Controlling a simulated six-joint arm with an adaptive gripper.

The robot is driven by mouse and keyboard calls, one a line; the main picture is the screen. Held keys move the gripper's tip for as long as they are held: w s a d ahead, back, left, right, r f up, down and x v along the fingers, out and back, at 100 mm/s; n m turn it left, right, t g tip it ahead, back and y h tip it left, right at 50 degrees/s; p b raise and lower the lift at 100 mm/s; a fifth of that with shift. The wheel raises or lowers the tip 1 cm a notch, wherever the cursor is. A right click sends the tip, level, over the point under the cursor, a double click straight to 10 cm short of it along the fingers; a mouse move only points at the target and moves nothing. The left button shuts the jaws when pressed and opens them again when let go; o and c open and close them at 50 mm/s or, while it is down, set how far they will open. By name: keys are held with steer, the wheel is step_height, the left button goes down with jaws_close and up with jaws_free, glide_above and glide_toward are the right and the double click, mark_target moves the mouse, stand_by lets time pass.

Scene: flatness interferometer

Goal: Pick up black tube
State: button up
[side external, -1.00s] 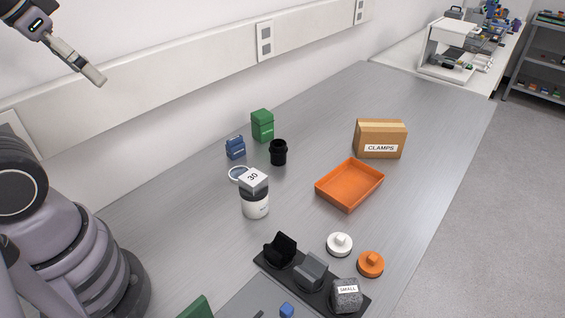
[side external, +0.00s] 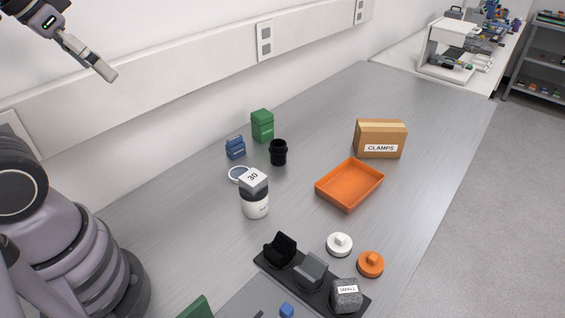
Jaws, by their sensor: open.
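The black tube (side external: 278,153) stands upright on the grey bench, just right of a small blue container and in front of a green one. My gripper (side external: 108,73) is at the upper left, high above the bench and well away from the tube. It is open, and nothing shows in it. Its fingers are seen edge-on and point down to the right.
An orange tray (side external: 322,193) and CLAMPS box (side external: 380,138) stand to the right. A black holder (side external: 268,264) is in front.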

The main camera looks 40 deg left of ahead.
steer(key=w+f+t, duration=0.1)
steer(key=w+f, duration=0.3)
steer(key=w, duration=0.8)
steer(key=t, duration=0.6)
glide_above(278, 145)
steer(key=s, duration=1.2)
step_height(278, 145, down, 28)
steer(key=x, duration=0.7)
steer(key=shift+w+f, duration=0.1)
steer(key=shift+w, duration=0.2)
steer(key=shift+r+x, duration=0.1)
steer(key=shift+x, duration=1.25)
steer(key=shift+r+x, duration=0.15)
steer(key=shift+x, duration=1.2)
steer(key=shift+w+f, duration=0.1)
steer(key=c, duration=1.3)
